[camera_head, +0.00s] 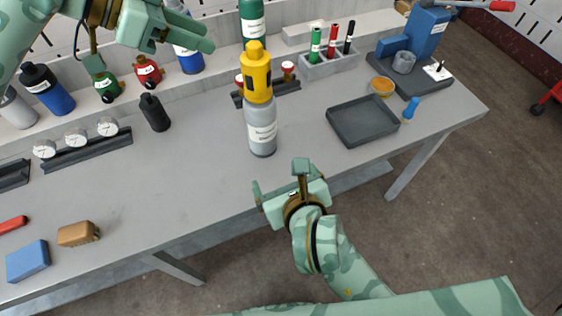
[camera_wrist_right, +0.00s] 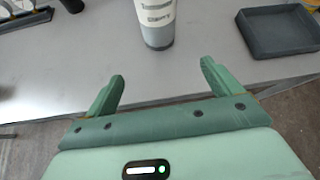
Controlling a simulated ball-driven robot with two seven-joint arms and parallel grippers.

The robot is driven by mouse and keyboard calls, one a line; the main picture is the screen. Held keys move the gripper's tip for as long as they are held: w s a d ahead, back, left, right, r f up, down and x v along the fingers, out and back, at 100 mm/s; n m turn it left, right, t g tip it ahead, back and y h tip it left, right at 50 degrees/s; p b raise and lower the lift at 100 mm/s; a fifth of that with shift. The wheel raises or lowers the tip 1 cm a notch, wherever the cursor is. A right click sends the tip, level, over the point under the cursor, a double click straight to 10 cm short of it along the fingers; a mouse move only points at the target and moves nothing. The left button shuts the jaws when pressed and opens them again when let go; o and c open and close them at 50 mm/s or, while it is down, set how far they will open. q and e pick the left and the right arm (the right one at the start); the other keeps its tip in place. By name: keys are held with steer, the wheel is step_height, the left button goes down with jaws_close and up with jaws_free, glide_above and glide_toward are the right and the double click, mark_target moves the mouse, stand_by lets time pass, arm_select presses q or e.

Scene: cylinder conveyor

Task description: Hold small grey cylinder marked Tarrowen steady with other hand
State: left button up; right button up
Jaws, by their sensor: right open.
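A small grey cylinder (camera_head: 262,130) with a white label stands upright on the bench, with a yellow fitting (camera_head: 257,75) on its top. Its lower part and label also show in the right wrist view (camera_wrist_right: 160,32); the print is too blurred to read surely. My right gripper (camera_head: 279,178) is open and empty at the bench's front edge, in front of the cylinder and apart from it. In the right wrist view the cylinder stands beyond the gap between the fingertips (camera_wrist_right: 162,72). My left gripper (camera_head: 180,32) is at the upper left, above the back of the bench, away from the cylinder; its jaw opening is unclear.
A dark tray (camera_head: 362,121) lies right of the cylinder. A black bottle (camera_head: 155,112), gauges on a rail (camera_head: 86,152) and a blue block (camera_head: 27,261) are to the left. A green cylinder (camera_head: 252,22) stands behind. The bench around the cylinder's front is clear.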

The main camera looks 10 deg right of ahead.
steer(key=m+t, duration=0.2)
glide_toward(261, 126)
steer(key=s+d+f, duration=0.1)
steer(key=s+f, duration=0.1)
steer(key=x, duration=1.5)
steer(key=shift+w+a+f, duration=0.1)
steer(key=shift+w, duration=0.25)
